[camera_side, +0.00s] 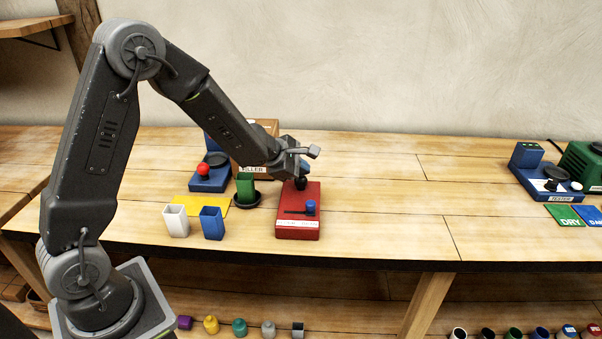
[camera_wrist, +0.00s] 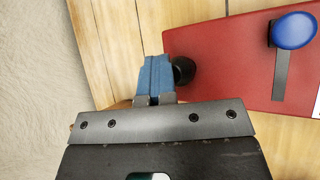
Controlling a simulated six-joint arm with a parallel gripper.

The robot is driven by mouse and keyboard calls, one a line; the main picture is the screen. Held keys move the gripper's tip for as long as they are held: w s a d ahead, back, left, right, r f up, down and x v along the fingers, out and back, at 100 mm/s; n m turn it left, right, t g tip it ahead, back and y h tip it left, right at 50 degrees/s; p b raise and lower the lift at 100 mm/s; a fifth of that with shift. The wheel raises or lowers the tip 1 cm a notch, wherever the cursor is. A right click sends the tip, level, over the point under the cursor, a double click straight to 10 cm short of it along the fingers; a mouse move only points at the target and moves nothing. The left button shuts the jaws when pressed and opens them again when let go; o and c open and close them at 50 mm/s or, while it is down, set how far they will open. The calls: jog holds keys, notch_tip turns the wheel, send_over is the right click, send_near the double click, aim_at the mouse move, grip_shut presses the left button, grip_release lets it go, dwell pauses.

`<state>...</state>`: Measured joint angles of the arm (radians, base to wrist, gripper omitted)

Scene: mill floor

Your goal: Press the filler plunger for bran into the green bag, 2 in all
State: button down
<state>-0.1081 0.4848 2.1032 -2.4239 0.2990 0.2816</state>
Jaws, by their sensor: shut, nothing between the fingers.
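The green bag (camera_side: 245,187) stands upright on a round black dish, left of a red box (camera_side: 298,222). The red box also shows in the wrist view (camera_wrist: 225,65). It carries a blue knob (camera_side: 310,207) by a dark slot, seen large in the wrist view (camera_wrist: 293,31). A black knob (camera_side: 300,184) sits at its back edge, also in the wrist view (camera_wrist: 183,70). My gripper (camera_side: 305,167) is shut and empty, its blue fingers (camera_wrist: 155,62) right beside the black knob. I cannot tell whether they touch it. Which plunger is for bran is not readable.
A blue device with a red knob (camera_side: 203,170) and a labelled wooden box (camera_side: 256,160) stand behind the bag. A white cup (camera_side: 176,221) and a blue cup (camera_side: 212,223) stand in front. The bench right of the red box is clear up to the tester (camera_side: 548,187).

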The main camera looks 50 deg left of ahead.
aim_at(301, 178)
jog(key=shift+r, duration=1.15)
jog(key=shift+r, duration=0.1)
jog(key=shift+r, duration=2.4)
